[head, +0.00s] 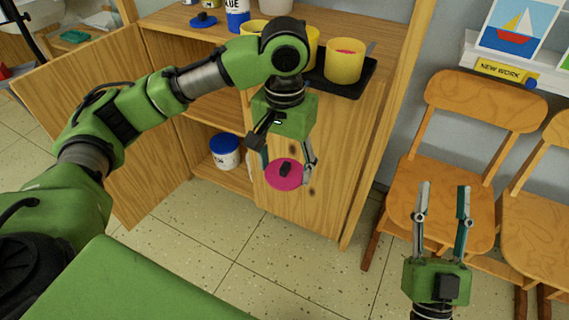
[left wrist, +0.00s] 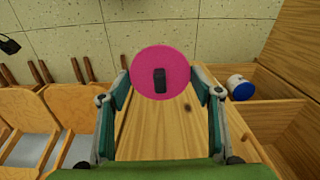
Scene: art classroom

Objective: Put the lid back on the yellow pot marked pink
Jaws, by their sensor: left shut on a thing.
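The round pink lid (head: 283,179) with a dark knob is held by its edges between the fingers of my left gripper (head: 288,167). It hangs in the air in front of the cabinet, below the counter. In the left wrist view the lid (left wrist: 160,92) sits between both fingertips. A yellow pot (head: 343,66) with pink inside stands open on a black tray (head: 371,80) on the cabinet top, above and right of the lid. Other yellow pots (head: 312,48) stand partly hidden behind my left arm. No marking is readable. My right gripper (head: 442,188) is open and empty near the chairs.
A wooden cabinet (head: 330,180) has an open door (head: 95,130) at left. A white bucket with a blue lid (head: 225,158) stands inside. A blue-labelled container (head: 238,20) and a small dark blue lid (head: 203,20) are on top. Wooden chairs (head: 445,150) stand at right.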

